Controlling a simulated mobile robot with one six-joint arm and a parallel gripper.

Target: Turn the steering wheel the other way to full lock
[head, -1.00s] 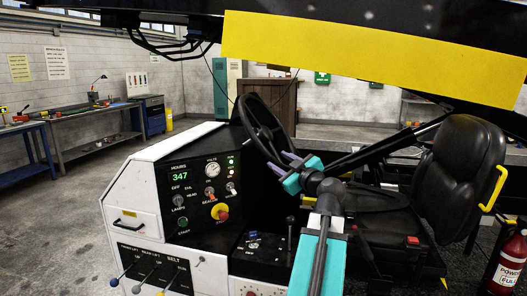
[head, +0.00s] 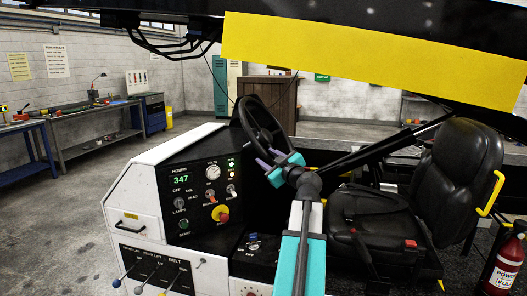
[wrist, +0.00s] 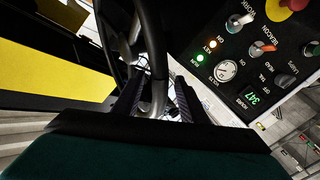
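The black steering wheel (head: 261,124) stands tilted on the loader's console in the head view. My gripper (head: 271,158), with teal body and purple fingers, is at the lower right part of its rim. In the wrist view the rim (wrist: 155,45) runs down between the two dark fingers of my gripper (wrist: 158,92). One finger is on each side of it, and narrow gaps seem to show beside the rim, so the fingers look open around it, not clamped. The far side of the wheel's hub is partly hidden.
The control panel (head: 205,190) with switches and a red-yellow stop knob is left of the wheel. Belt levers (head: 150,268) stand at the front. The black seat (head: 455,180) is to the right. A yellow-edged boom (head: 370,55) hangs overhead. A fire extinguisher (head: 507,265) stands at right.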

